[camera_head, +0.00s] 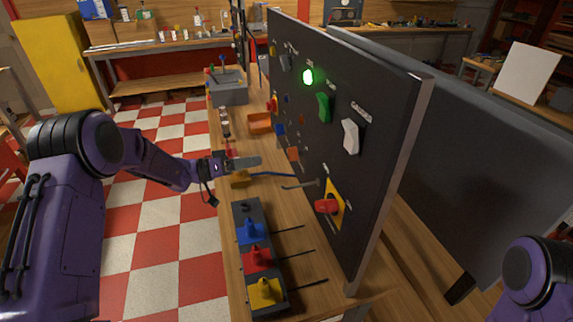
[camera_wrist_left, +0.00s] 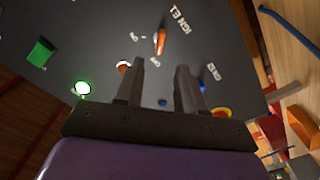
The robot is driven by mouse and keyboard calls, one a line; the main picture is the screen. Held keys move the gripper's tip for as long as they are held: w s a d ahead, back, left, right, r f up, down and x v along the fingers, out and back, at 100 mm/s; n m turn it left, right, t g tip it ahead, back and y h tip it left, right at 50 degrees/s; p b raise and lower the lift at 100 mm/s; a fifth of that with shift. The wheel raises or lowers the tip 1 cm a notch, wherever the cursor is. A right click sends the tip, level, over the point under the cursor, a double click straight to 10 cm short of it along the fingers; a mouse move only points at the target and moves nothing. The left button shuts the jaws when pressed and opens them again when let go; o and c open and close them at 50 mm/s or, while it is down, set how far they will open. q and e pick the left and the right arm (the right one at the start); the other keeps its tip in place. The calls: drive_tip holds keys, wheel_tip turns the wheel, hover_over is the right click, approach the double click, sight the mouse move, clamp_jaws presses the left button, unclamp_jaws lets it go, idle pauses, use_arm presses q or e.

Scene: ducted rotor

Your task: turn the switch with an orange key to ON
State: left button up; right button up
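The switch with the orange key (camera_head: 293,154) is on the dark upright panel (camera_head: 385,110), low on its face. In the left wrist view the orange key (camera_wrist_left: 160,42) shows as a slim upright bar, slightly tilted, beside the label "IGN E1". The small position labels near it are too blurred to read surely. My left gripper (camera_head: 258,161) is in front of the panel, to the left of the key and apart from it. In the left wrist view its two fingers (camera_wrist_left: 160,68) are spread with nothing between them, and the key lies beyond the gap. My right gripper is out of view.
Around the key are a lit green lamp (camera_head: 308,76), a green switch (camera_head: 324,107), a white switch (camera_head: 350,136) and a red knob (camera_head: 325,206) on yellow. A grey bent lever (camera_head: 300,185) juts from the panel. A box with coloured knobs (camera_head: 242,211) stands on the bench.

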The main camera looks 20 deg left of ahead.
sight(294, 154)
use_arm(q)
drive_tip(key=p+x, duration=0.4)
drive_tip(key=x, duration=0.6)
drive_tip(key=shift+w+d, duration=0.2)
drive_tip(key=shift+w, duration=0.05)
drive_tip(key=shift+s, duration=0.1)
clamp_jaws()
